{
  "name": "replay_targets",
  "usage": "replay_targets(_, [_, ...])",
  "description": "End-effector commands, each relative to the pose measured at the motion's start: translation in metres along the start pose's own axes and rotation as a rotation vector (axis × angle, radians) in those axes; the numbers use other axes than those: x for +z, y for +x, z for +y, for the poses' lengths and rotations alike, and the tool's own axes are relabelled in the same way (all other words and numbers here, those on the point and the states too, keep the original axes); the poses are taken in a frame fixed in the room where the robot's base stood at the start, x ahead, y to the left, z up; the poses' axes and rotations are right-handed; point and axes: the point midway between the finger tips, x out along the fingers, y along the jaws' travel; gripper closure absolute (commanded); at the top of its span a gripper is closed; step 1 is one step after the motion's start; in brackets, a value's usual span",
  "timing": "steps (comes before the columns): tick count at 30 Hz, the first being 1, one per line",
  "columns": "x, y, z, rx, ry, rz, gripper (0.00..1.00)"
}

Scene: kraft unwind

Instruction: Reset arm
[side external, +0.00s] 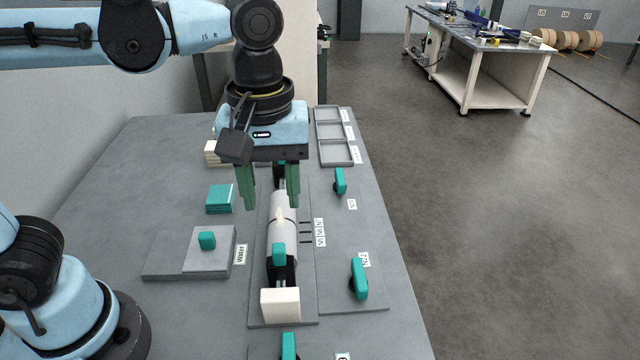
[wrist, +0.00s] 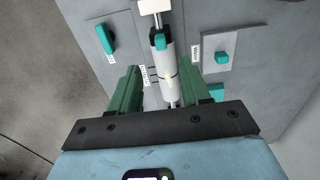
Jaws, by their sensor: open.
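My gripper (side external: 271,190) hangs over the far part of the bench, with its two green fingers apart and nothing between them in the side view. In the wrist view my gripper (wrist: 163,88) has its fingers spread on either side of a white cylinder (wrist: 162,75). The cylinder also shows in the side view (side external: 281,215), lying lengthwise on a grey base plate. A teal handle (side external: 279,254) stands at its near end. I cannot tell the exact height of the fingertips above the plate.
Teal handles (side external: 340,181) and (side external: 359,279) stand to the right. Grey trays (side external: 337,152) sit at the far right edge. A cream block (side external: 280,304) is in front.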

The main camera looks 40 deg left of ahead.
Motion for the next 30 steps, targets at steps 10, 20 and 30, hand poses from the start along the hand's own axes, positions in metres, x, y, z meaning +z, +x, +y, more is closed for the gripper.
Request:
replay_targets(10, [0.0,-0.004,0.0,0.0,0.0,0.0,0.53])
replay_targets(20, [-0.028,0.012,-0.015,0.118,0.16,0.067,0.53])
replay_targets(30, [-0.092,0.046,-0.06,0.269,0.602,0.43,0.53])
